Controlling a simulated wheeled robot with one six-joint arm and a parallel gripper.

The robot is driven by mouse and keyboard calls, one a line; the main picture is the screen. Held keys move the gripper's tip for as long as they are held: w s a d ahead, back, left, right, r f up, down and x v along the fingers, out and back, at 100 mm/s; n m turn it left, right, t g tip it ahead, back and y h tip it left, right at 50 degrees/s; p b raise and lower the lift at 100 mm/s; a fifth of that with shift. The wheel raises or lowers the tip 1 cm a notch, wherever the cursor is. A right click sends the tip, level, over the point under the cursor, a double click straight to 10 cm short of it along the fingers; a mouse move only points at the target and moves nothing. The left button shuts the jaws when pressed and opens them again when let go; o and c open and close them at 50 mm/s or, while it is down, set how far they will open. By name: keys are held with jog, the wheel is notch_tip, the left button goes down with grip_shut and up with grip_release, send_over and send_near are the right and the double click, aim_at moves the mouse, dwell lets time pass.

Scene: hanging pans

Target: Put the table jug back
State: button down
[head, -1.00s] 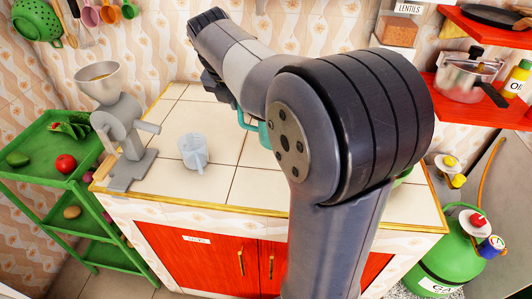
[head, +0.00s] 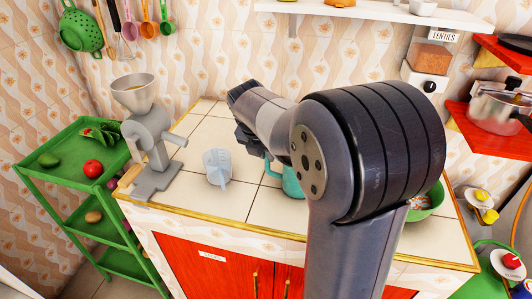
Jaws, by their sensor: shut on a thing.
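A teal jug (head: 291,180) shows partly past my arm, over the tiled counter, with its handle on the left side. My gripper (head: 250,143) is mostly turned away, at the upper left of the jug's handle. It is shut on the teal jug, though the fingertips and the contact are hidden. Much of the jug is behind my arm, and I cannot tell whether its base touches the counter. A pale translucent measuring jug (head: 217,168) stands upright on the counter to the left, apart from my gripper.
A grey grinder (head: 151,145) stands at the counter's left end. A green bowl (head: 425,205) is at the right, partly behind my arm. A white wall shelf (head: 375,13) is above; red shelves (head: 480,130) are at right. Free tiles lie in front of the measuring jug.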

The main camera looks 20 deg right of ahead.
jog(key=c, duration=1.4)
grip_release()
jog(key=shift+f, duration=0.1)
jog(key=p+v, duration=0.1)
jog(key=v, duration=1.1)
jog(key=shift+d, duration=0.1)
